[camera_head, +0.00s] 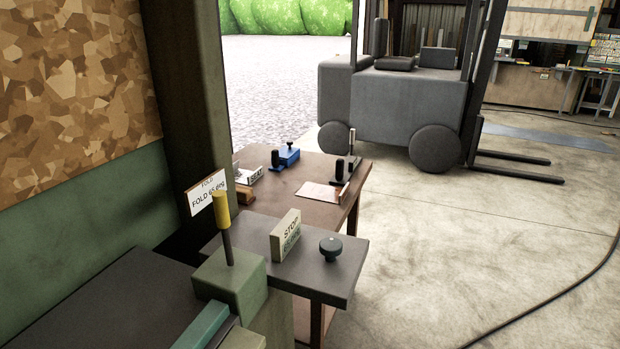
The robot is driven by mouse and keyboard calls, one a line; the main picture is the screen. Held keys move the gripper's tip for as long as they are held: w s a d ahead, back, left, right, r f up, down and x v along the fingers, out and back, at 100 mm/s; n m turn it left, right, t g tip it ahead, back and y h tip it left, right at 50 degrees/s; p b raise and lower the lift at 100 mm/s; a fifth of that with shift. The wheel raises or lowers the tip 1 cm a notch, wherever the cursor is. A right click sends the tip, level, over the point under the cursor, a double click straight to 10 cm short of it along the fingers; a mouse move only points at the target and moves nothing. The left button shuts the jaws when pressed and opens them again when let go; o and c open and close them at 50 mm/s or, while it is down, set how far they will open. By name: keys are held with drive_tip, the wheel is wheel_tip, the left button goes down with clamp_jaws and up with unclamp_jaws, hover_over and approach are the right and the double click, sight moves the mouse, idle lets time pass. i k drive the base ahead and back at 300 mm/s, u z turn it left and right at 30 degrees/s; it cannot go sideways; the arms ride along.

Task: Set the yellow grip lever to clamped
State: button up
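The yellow grip lever (221,210) stands at the lower left of the head view. It is a thin dark rod with a yellow cylindrical grip on top. The rod rises from the top of a green block (231,281) and stands nearly upright with a slight tilt. I see no clamped or open marking near it, so I cannot tell its setting by label. My gripper is not in this view.
A white "FOLD 65 deg" card (208,193) stands behind the lever. A dark side shelf (318,279) holds a "STOP" block (285,236) and a black knob (331,246). A brown table (299,201) and a forklift (396,100) are beyond. The right floor is mostly clear.

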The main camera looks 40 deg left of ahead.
sight(219, 196)
drive_tip(key=u, duration=0.55)
drive_tip(key=i, duration=1.15)
drive_tip(key=u, duration=0.95)
